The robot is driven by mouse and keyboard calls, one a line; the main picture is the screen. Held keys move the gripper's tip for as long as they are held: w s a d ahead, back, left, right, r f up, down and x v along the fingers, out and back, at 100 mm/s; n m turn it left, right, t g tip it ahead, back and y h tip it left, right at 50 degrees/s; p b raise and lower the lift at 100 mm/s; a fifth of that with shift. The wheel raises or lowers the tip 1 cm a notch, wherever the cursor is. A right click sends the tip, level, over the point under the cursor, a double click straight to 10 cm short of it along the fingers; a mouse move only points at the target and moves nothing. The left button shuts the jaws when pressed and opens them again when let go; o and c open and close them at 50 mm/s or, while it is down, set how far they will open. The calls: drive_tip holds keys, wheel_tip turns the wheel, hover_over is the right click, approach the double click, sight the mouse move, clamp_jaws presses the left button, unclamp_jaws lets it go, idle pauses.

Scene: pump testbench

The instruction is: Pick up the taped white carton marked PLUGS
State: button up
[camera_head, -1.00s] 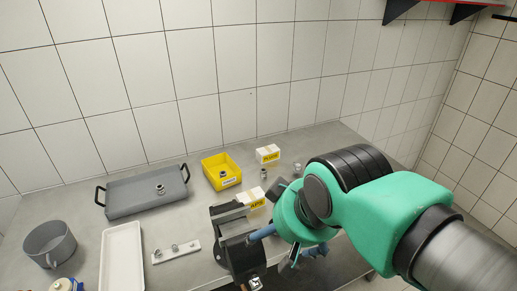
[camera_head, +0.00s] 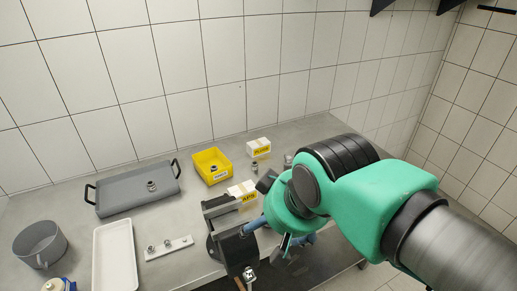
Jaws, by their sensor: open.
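The white carton marked PLUGS (camera_head: 258,147) stands on the grey bench near the tiled wall, right of the yellow bin. Its label is yellow, and a tape strip seems to cross its top. My gripper (camera_head: 289,246) is mostly hidden below the green end of my arm, at the bench's front edge. The visible part looks open and apart from the carton. It is nearer the camera than the carton and lower in the picture.
Another white carton (camera_head: 236,189) with a yellow label stands behind a dark vise (camera_head: 228,232). A yellow bin (camera_head: 212,166), grey tray (camera_head: 115,199), white tray (camera_head: 113,262) and grey pot (camera_head: 40,244) stand left. Small metal fittings (camera_head: 254,166) stand near the PLUGS carton.

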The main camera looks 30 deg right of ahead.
drive_tip(key=w+d+r+m+p, duration=0.1)
drive_tip(key=w+r, duration=0.2)
drive_tip(key=w, duration=0.3)
drive_tip(key=w+d+r+m+g, duration=0.1)
drive_tip(key=w+r+m, duration=0.1)
drive_tip(key=w, duration=0.3)
drive_tip(key=w+d+r+m+p, duration=0.1)
drive_tip(key=w+r, duration=0.2)
drive_tip(key=w, duration=0.3)
drive_tip(key=m+g+p, duration=0.5)
drive_tip(key=m, duration=0.8)
hover_over(260, 144)
wheel_tip(260, 144, down, 29)
drive_tip(key=shift+w+a, duration=0.1)
drive_tip(key=shift+w+d+f, duration=0.15)
drive_tip(key=shift+d+f, duration=0.05)
drive_tip(key=shift+f, duration=0.3)
